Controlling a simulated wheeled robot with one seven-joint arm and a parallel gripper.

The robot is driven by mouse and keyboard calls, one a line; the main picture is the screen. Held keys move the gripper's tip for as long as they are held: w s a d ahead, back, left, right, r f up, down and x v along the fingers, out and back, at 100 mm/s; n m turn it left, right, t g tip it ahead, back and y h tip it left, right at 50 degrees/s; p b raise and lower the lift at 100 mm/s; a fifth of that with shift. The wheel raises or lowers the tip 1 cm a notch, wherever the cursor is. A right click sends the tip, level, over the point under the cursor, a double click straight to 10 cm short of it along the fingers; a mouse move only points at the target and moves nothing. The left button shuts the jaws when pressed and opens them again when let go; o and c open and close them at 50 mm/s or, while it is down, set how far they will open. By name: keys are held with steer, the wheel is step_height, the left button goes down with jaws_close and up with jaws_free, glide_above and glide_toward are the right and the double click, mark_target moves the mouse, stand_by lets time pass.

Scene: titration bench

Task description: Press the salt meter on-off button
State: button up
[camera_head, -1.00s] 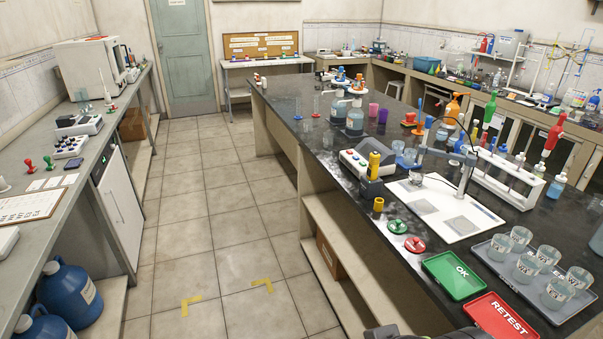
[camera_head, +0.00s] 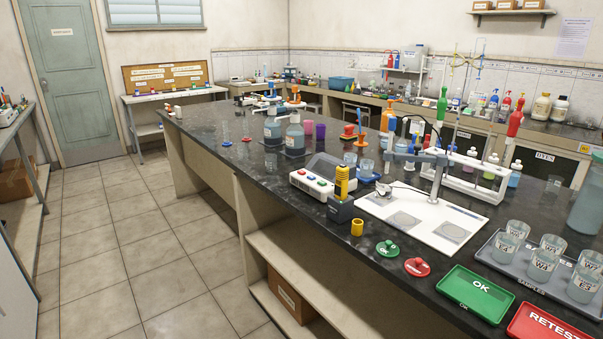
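I cannot tell which of these is the salt meter, and no on-off label is readable at this size. My gripper is not in view.
The black bench (camera_head: 240,160) bears a yellow cup (camera_head: 357,228), green (camera_head: 387,249) and red (camera_head: 417,267) discs, a white board (camera_head: 420,219) with a stand, a green OK tray (camera_head: 476,293), a red RETEST tray (camera_head: 548,326) and several beakers. The tiled floor (camera_head: 130,250) at left is clear.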

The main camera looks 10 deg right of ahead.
jaws_close()
stand_by(1.7)
